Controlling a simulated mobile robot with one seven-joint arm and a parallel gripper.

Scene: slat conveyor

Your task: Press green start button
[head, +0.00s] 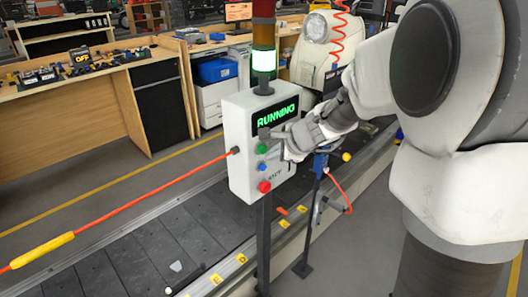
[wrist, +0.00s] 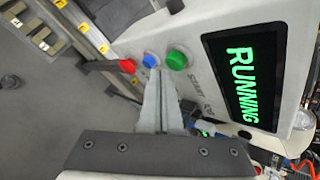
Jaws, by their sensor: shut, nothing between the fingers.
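The control box (head: 240,125) is a white box on a dark post, with a screen (head: 274,115) reading "RUNNING" in green. Below the screen are a green button (head: 261,149), a blue button (head: 262,167) and a red button (head: 264,187). In the wrist view the green button (wrist: 176,60), blue button (wrist: 150,60) and red button (wrist: 127,66) sit in a row. My gripper (head: 268,138) is shut and empty at the front of the box, close to the green button. In the wrist view its fingertips (wrist: 160,72) point between the blue and green buttons; whether they touch is unclear.
A stack light (head: 263,58) glows green-white above the box. An orange cable (head: 130,207) runs left from the box. The slat conveyor (head: 130,255) passes below and behind the post. A wooden workbench (head: 70,115) stands at the back left.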

